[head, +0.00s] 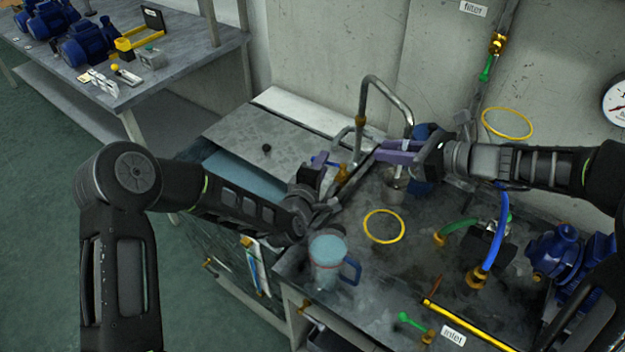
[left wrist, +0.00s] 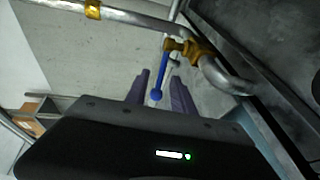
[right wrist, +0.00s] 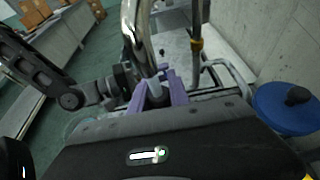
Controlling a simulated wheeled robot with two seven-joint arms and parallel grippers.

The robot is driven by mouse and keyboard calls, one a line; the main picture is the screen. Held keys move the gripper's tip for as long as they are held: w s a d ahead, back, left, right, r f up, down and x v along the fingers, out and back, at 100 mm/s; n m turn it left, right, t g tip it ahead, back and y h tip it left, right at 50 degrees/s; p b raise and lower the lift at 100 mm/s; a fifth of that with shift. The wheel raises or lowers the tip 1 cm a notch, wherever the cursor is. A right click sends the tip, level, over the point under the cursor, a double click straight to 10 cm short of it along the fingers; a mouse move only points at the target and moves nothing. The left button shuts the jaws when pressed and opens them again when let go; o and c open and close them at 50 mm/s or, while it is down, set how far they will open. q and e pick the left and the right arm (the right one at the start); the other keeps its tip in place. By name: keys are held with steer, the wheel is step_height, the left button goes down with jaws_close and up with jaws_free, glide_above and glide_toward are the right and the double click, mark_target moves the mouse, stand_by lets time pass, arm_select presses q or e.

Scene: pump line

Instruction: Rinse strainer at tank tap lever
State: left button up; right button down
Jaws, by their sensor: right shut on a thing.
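The tap's blue lever (left wrist: 158,84) joins a brass valve (left wrist: 186,47) on a metal pipe. In the head view the lever (head: 322,161) is at the tank's right side. My left gripper (head: 320,172) is there with its purple fingers apart. In the left wrist view the lever's ball end shows between these fingers (left wrist: 160,92), with gaps beside it. My right gripper (head: 385,155) is shut near the bent spout pipe (head: 400,95). A small grey metal piece, apparently the strainer (head: 396,188), shows below its fingers. In the right wrist view a dark piece (right wrist: 155,92) sits between them.
The tank lid (head: 290,135) has a black knob. On the bench are a clear jug (head: 328,262) with a blue handle, a yellow ring (head: 384,226), a blue hose (head: 492,245) and a blue pump (head: 560,252). A blue round object (right wrist: 285,108) stands beside my right gripper.

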arm_select(q)
steer(key=v, duration=1)
steer(key=shift+r, duration=0.1)
steer(key=shift+c, duration=0.3)
steer(key=shift+c, duration=0.8)
steer(key=shift+d+r, duration=0.2)
steer(key=shift+r, duration=0.25)
steer(key=shift+c, duration=0.8)
steer(key=r, duration=0.1)
steer(key=r+m, duration=0.1)
steer(key=r, duration=0.1)
steer(key=shift+s+d+r+m, duration=0.1)
steer(key=shift+s+d+m, duration=0.15)
steer(key=shift+s+m, duration=0.15)
jaws_close()
steer(key=shift+s+a+r+m, duration=0.15)
steer(key=shift+s+a+m, duration=0.25)
steer(key=shift+m, duration=2.3)
steer(key=shift+s+a+r+m, duration=0.15)
steer(key=shift+s+m, duration=0.5)
steer(key=shift+m, duration=2.05)
steer(key=shift+s+a+r+m, duration=0.1)
steer(key=shift+s+a+m, duration=0.35)
steer(key=shift+m, duration=2.25)
steer(key=shift+d, duration=0.1)
